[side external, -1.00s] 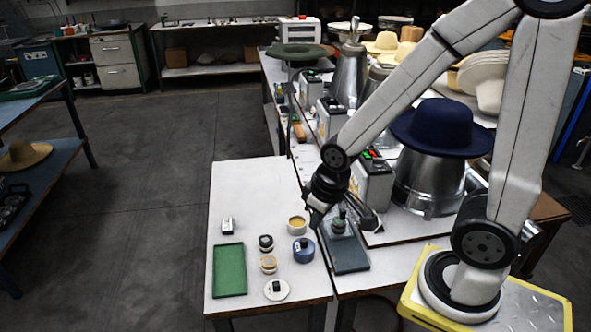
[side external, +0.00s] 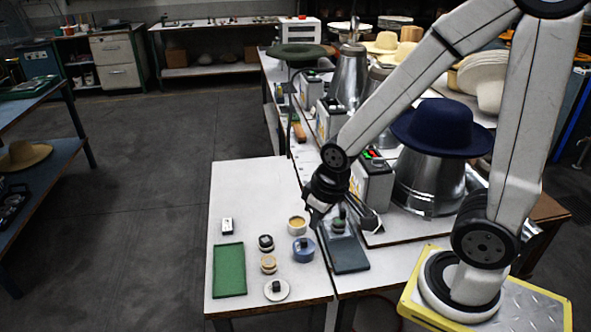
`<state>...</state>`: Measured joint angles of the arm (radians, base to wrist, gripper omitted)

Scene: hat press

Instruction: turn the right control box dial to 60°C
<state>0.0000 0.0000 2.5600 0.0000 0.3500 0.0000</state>
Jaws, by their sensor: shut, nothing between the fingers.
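The right control box (side external: 373,187) is the nearest grey box, with red and green buttons on its top. It stands in front of the metal hat form (side external: 428,180) that bears the dark blue hat (side external: 442,128).
Other control boxes (side external: 331,119) stand farther back along the bench. Below my gripper is a dark slate-coloured plate (side external: 348,258) with a small stamp-like item. The white side table (side external: 240,185) holds a green tray (side external: 230,270), a blue pot (side external: 303,251) and several small containers; its far part is clear.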

